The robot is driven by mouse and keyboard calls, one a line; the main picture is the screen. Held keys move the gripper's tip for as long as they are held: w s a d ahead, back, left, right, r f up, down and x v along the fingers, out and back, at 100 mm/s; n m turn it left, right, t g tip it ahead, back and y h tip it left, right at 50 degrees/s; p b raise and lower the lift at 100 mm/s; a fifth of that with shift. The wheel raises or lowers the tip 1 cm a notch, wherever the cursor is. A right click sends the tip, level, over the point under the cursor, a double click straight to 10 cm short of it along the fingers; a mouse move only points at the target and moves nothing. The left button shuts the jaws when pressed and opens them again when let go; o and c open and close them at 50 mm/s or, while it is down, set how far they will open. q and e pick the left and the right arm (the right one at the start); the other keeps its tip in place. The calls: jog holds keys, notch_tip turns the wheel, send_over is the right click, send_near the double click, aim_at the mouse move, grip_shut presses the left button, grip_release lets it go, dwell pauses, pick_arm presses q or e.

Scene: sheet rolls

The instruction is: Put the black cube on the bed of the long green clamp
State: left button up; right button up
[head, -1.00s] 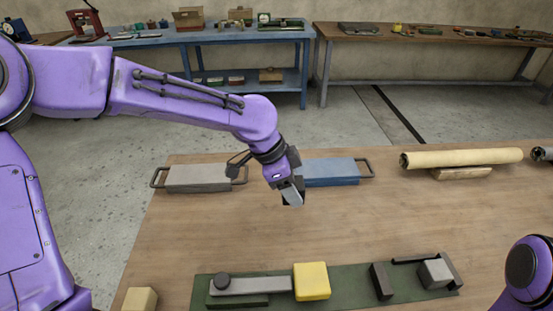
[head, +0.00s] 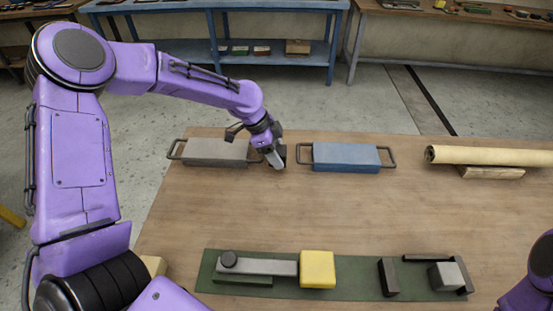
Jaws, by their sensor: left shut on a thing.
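The long green clamp (head: 345,287) lies along the near edge of the table. It has a flat green bed with a grey bar and dark knob at its left, a yellow block (head: 317,269) at mid-length, and a dark upright plate and a grey block in a dark corner at its right. My left gripper (head: 276,160) is beyond the clamp, between the grey and blue slabs. It is shut on a small dark thing, apparently the black cube (head: 282,151), mostly hidden by the fingers. My right gripper is out of view.
A grey slab (head: 217,151) and a blue slab (head: 346,156), both with end handles, lie at the back of the table. A tan roll (head: 485,155) rests on a wooden support at right. A tan block is partly hidden behind my left arm. The table's middle is clear.

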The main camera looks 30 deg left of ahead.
pick_arm(q)
notch_tip(320, 180, down, 4)
jog(key=shift+w+a+r, duration=0.1)
jog(key=shift+a+r, duration=0.05)
jog(key=shift+r, duration=0.2)
jog(key=o, duration=1.1)
